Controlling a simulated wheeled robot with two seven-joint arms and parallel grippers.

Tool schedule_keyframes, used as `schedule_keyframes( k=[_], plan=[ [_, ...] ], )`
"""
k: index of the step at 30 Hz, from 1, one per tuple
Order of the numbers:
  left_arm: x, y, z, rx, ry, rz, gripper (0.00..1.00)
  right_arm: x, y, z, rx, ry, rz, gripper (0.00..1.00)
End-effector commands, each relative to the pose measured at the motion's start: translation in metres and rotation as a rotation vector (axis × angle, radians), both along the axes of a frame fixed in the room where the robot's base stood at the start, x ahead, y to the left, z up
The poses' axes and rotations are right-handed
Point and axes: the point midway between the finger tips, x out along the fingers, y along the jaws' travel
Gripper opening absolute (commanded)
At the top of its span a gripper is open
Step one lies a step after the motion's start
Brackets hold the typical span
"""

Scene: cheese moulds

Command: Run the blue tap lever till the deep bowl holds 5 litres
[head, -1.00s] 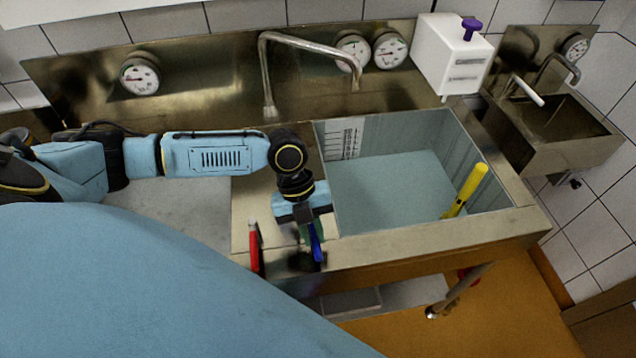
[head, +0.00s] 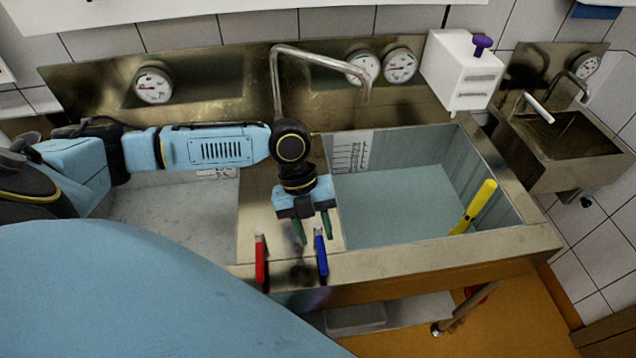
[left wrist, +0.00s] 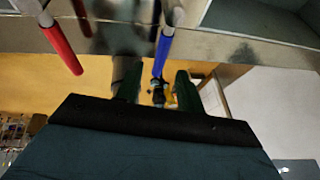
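The blue tap lever (head: 321,257) hangs at the sink's front edge, close to upright. My left gripper (head: 313,238) is open and empty just behind it, its green fingers apart. In the left wrist view, the blue lever (left wrist: 163,50) shows in line with the gap between the fingers (left wrist: 156,80); I see no grip on it. The deep bowl (head: 480,148) is the right basin, with a scale (head: 350,150) on its back left wall. Its floor area looks pale blue, like water; I cannot read the level. No stream shows from the spout (head: 366,98). My right gripper is out of view.
A red lever (head: 260,261) hangs left of the blue one. A yellow stick-like thing (head: 475,206) leans in the bowl's right side. A white box with a purple knob (head: 460,72) and several dials stand behind. A small sink (head: 560,150) is at right.

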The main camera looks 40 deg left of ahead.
Motion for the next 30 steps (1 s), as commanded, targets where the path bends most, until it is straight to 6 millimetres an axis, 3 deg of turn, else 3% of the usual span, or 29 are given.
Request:
schedule_keyframes(
  k=[6, 12, 18, 30],
  plan=[
    [0.009, 0.021, 0.046, 0.002, -0.003, 0.001, 0.38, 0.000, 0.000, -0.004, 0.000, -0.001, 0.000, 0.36],
    [0.014, 0.033, 0.074, 0.001, -0.001, 0.001, 0.38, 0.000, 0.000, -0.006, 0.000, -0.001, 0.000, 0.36],
    [0.015, 0.037, 0.084, 0.000, 0.001, -0.001, 0.38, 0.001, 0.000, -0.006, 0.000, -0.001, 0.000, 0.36],
    [0.015, 0.037, 0.084, 0.001, 0.001, 0.000, 0.38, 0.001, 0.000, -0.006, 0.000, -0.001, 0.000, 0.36]
  ],
)
